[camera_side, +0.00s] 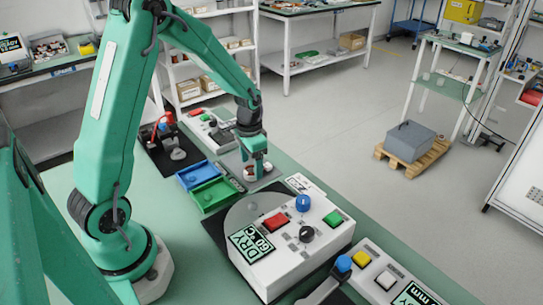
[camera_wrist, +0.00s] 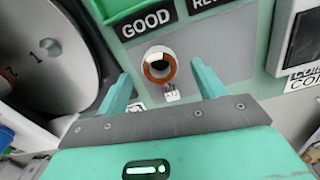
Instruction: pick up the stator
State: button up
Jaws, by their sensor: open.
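The stator (camera_wrist: 149,72) is a small ring with copper-coloured windings and a white tag with leads at its lower edge. In the wrist view it rests on a grey panel just below the "GOOD" label (camera_wrist: 147,19). My gripper (camera_wrist: 161,69) is open, with one green finger on each side of the stator and visible gaps between. In the side view my gripper (camera_side: 254,168) points down over the bench, and a small reddish part of the stator (camera_side: 249,177) shows at the fingers. Its exact height over the stator is hard to tell.
A grey numbered disc (camera_wrist: 48,60) lies left in the wrist view. In the side view, a blue tray (camera_side: 194,184) and a green tray (camera_side: 205,207) sit left of the gripper. A white control box (camera_side: 320,232) with coloured buttons stands nearer the camera.

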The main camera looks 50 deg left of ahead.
jog(key=shift+f, duration=1.2)
jog(key=c, duration=1.1)
jog(key=shift+r, duration=0.15)
jog(key=shift+c, duration=0.2)
jog(key=shift+r, duration=0.8)
notch_tip(320, 180, up, 2)
jog(key=shift+r, duration=0.15)
jog(key=s+d+r, duration=0.3)
jog(key=d+r, duration=0.4)
jog(key=d, duration=0.4)
jog(key=shift+d, duration=0.1)
jog(key=shift+s, duration=0.1)
